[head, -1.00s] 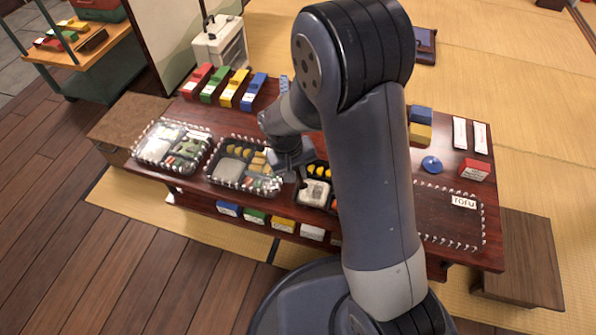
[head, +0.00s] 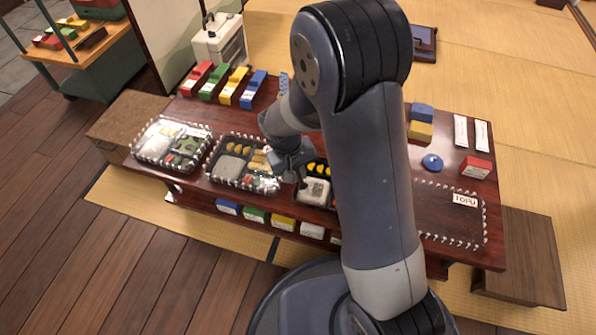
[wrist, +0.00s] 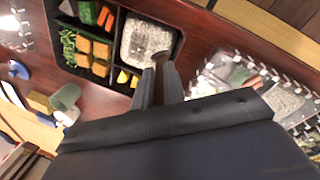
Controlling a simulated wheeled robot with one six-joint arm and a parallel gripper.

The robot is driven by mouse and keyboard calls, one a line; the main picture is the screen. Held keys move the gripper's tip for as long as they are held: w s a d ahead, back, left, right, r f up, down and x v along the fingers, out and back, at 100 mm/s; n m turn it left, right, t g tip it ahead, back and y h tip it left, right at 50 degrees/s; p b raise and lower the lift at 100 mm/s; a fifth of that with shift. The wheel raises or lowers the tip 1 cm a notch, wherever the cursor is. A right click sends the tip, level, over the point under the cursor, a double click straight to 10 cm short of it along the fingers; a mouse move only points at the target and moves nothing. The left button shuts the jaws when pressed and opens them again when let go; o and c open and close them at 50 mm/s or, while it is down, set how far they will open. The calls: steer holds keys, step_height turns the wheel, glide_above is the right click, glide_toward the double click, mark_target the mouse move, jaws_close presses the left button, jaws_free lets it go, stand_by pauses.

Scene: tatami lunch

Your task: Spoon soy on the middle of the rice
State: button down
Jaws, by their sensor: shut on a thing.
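The rice (wrist: 140,38) is a pale, speckled block in one compartment of an open black bento box (wrist: 110,60). In the head view the rice (head: 315,190) lies just right of my gripper, partly hidden by my arm. My gripper (wrist: 160,68) is shut on a dark spoon (wrist: 162,57), whose small end shows at the near right edge of the rice in the wrist view. I cannot tell whether it touches the rice or holds soy. In the head view my gripper (head: 288,168) is low over the bento's left side.
Two more bento boxes, a middle one (head: 240,185) and a left one (head: 165,155), stand left under clear covers. Coloured boxes (head: 228,88) line the table's back. A blue round thing (head: 432,162) and a covered area with a TOFU label (head: 465,200) are at right.

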steer(key=shift+f, duration=0.35)
steer(key=shift+s+d, duration=0.25)
steer(key=shift+d, duration=0.35)
steer(key=shift+d, duration=0.15)
steer(key=shift+s+d, duration=0.25)
steer(key=shift+d, duration=0.25)
steer(key=shift+d, duration=0.1)
stand_by(0.3)
steer(key=shift+s+d, duration=0.25)
steer(key=shift+d, duration=0.25)
steer(key=shift+w+d, duration=0.15)
steer(key=shift+w, duration=0.3)
stand_by(0.6)
